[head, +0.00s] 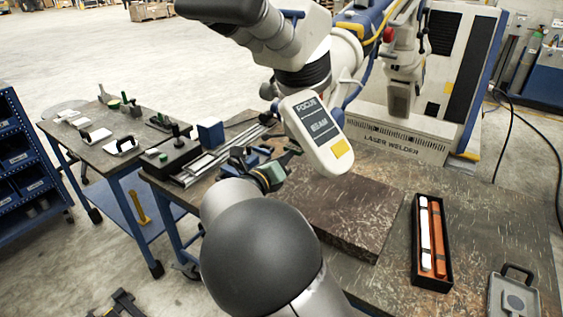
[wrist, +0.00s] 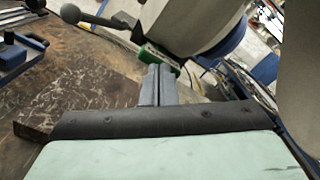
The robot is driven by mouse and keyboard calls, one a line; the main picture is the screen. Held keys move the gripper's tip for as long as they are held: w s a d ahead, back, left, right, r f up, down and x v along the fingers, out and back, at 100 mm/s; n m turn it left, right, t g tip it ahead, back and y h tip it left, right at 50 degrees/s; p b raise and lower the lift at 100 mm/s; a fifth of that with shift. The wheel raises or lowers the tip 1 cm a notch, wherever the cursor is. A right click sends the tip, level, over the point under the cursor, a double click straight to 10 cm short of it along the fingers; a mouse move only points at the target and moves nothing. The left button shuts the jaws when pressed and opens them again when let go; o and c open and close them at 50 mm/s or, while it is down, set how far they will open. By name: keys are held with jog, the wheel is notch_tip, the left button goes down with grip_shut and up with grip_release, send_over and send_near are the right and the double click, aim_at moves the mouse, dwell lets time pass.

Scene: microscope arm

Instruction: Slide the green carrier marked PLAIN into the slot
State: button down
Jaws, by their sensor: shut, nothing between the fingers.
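My gripper (wrist: 158,84) is shut and empty, its two grey fingers pressed together. In the wrist view a green carrier (wrist: 165,57) with small white lettering, too small to read, sits at the underside of the pale instrument head (wrist: 190,25). The fingertips are right at the carrier's near edge; I cannot tell whether they touch. The slot itself and how deep the carrier sits in it are hidden. In the head view my gripper (head: 291,153) is at the left side of the head marked FOCUS and BEAM (head: 318,133); the carrier is not clear there.
A ball-ended lever (wrist: 72,14) sticks out left of the instrument head. Below is a dark stone slab (head: 345,215). A black box (head: 446,272) with white and orange bars lies right. A side table (head: 105,158) with tools and blue fixtures (head: 243,162) are left.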

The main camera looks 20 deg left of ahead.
jog(key=shift+w+d, duration=0.2)
jog(key=shift+w, duration=0.45)
dwell(0.3)
jog(key=b+v, duration=0.2)
jog(key=v, duration=1.8)
jog(key=w+d+f+m+g+h, duration=0.1)
jog(key=d+f+m+g+h, duration=0.15)
jog(key=d+m+g, duration=0.9)
jog(key=d+f+m+g+h, duration=0.1)
jog(key=d+f+m+h, duration=0.35)
jog(key=d, duration=1.35)
jog(key=s+d+m+g+y, duration=0.1)
jog(key=s+d+m+y, duration=0.2)
jog(key=m, duration=0.5)
jog(key=s+d+f+m+g+y, duration=0.1)
jog(key=s+d+m+g+y, duration=0.1)
jog(key=s+d+m+y, duration=0.2)
jog(key=s+d+f+m+g+y, duration=0.1)
jog(key=s+d+m+y, duration=0.2)
jog(key=s+m, duration=0.5)
jog(key=m+y, duration=0.1)
jog(key=m, duration=0.3)
jog(key=shift+d+f+m+y, duration=0.2)
jog(key=shift+m+y, duration=0.1)
